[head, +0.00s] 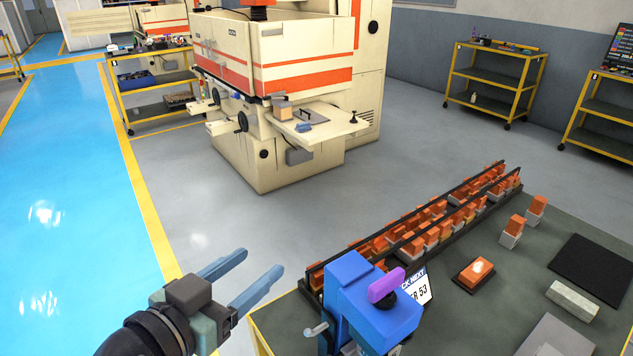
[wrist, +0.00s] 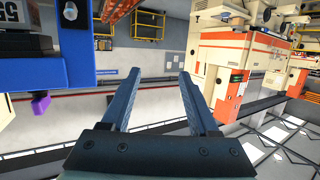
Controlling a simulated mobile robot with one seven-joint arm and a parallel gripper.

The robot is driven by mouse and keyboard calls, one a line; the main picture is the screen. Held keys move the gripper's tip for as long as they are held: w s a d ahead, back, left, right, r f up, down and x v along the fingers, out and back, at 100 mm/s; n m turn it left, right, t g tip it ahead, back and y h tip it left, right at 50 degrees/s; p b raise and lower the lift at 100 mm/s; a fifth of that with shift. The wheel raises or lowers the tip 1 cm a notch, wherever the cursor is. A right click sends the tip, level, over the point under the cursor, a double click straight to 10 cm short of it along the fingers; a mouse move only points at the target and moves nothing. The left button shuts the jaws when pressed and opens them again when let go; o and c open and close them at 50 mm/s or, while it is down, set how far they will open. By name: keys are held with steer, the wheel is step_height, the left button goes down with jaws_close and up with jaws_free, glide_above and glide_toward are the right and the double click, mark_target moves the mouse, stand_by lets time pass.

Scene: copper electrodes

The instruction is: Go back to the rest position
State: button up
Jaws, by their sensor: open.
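My gripper (head: 243,277) is at the lower left of the head view, beside the left front corner of the table and apart from it. Its two blue fingers are spread, with nothing between them. In the wrist view my gripper (wrist: 152,92) also shows open and empty, with the room appearing upside down behind it. The copper electrodes (head: 430,232) are orange blocks on pale bases, standing in rows in a long black-railed rack on the table (head: 490,310). Two more electrodes (head: 514,229) stand upright on the table to the right of the rack.
A blue device (head: 358,300) with a purple part stands at the table's near left, close to my gripper. A copper block (head: 474,272) on a dark base, a grey bar (head: 572,299) and a black mat (head: 592,268) lie on the table. The floor left of my gripper is clear.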

steer(key=w+d+r+n+t+y+p, duration=0.1)
steer(key=d+r+t+y, duration=0.15)
steer(key=r, duration=0.75)
steer(key=w+d+r+n+t+y+p, duration=0.1)
steer(key=w+r+n+t+y+p, duration=0.15)
steer(key=r, duration=0.85)
steer(key=s+d+r+t, duration=0.2)
steer(key=s+r+t, duration=0.1)
steer(key=r, duration=0.4)
steer(key=s+d+r+n+t+y+p, duration=0.1)
steer(key=s+r+t, duration=0.2)
steer(key=s+r, duration=0.2)
steer(key=s+d+r+n+t+y, duration=0.1)
steer(key=s+r, duration=0.3)
steer(key=r, duration=0.5)
steer(key=shift+s+d+r+t+p, duration=0.2)
steer(key=shift+d+r+t+p, duration=0.15)
steer(key=shift+d+t, duration=0.5)
